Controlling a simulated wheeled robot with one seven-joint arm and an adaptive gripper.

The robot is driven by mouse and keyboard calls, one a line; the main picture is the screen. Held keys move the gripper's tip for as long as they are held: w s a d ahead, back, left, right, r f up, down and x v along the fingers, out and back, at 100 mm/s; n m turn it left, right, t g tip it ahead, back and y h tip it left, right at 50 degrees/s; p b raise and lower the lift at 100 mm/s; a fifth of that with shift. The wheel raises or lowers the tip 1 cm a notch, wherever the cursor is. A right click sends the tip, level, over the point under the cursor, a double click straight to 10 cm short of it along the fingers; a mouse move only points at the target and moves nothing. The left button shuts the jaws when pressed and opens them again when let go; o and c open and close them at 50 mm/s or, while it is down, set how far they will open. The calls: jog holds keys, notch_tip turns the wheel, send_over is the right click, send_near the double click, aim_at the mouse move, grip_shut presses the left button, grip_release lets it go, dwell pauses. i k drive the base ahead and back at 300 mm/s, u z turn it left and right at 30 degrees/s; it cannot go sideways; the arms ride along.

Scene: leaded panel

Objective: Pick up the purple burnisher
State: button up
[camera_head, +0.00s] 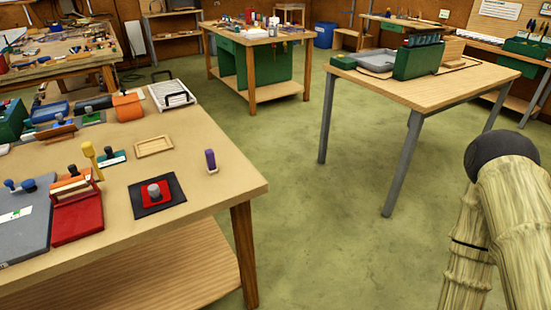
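What looks like the purple burnisher (211,160) is a small upright purple piece with a pale lower end. It stands on the wooden tabletop (232,185) at the left, near the table's right edge. Nothing touches it, and the wood around it is bare. My gripper is not in view. Pale bamboo-textured links with a dark rounded joint, which look like my arm, show at the right edge, well apart from the burnisher.
Left of the burnisher are a black mat (174,196) with a red piece, a small wooden tray (154,146), a yellow-handled tool (90,155) and a red box (77,219). Green floor (330,225) lies open between this table and the right-hand table (445,88).

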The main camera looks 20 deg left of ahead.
aim_at(211, 168)
jog(key=z, duration=2)
jog(key=k, duration=1.7)
jog(key=u, duration=2.35)
jog(key=i, duration=0.4)
